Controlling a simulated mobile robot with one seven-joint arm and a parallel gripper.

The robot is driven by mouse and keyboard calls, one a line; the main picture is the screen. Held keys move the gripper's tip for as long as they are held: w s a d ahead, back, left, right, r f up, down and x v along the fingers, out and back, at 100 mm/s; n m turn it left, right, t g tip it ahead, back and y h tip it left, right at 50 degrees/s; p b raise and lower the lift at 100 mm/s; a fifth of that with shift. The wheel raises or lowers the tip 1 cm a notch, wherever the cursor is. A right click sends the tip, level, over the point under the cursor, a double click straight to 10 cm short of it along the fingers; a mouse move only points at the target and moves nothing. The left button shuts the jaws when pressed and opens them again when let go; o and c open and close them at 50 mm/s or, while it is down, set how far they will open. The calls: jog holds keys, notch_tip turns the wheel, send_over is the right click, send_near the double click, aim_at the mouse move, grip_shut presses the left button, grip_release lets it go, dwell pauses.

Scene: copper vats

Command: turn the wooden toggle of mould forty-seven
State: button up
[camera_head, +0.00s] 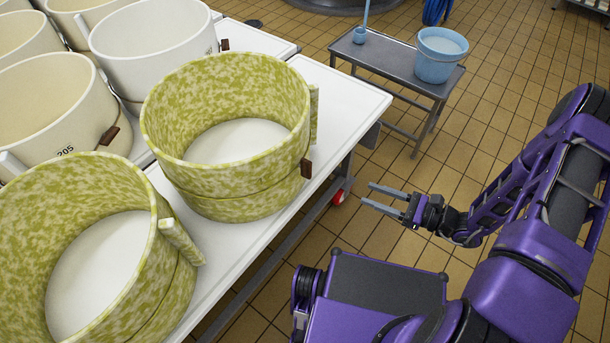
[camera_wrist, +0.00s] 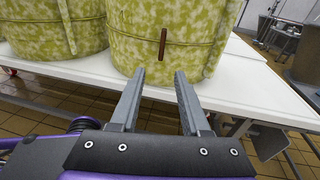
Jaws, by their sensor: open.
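A green mottled round mould (camera_head: 230,207) stands on the white table, and it also shows in the wrist view (camera_wrist: 200,45). A cord or band runs round it. A dark brown wooden toggle (camera_head: 306,168) sits on its side facing me; in the wrist view the toggle (camera_wrist: 163,44) is upright, ahead of the fingertips. No number is readable on this mould, so I cannot tell whether it is forty-seven. My gripper (camera_head: 368,194) is open and empty, pointing at the mould from beyond the table edge; its parted fingers fill the lower wrist view (camera_wrist: 160,72).
A second green mould (camera_head: 172,300) stands nearer on the white table (camera_head: 352,97). Several cream moulds, one marked 205 (camera_head: 70,135), stand behind. A grey trolley (camera_head: 385,60) with a blue bucket (camera_head: 435,68) is at the back. Tiled floor lies open between table and arm.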

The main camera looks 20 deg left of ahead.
aim_at(311, 165)
jog(key=shift+m+t+y, duration=0.4)
jog(key=shift+m+t, duration=0.1)
jog(key=shift+t, duration=0.1)
jog(key=x, duration=1.8)
jog(key=shift+s+a+r, duration=0.2)
jog(key=shift+a+r, duration=0.05)
jog(key=shift+r, duration=0.05)
grip_shut()
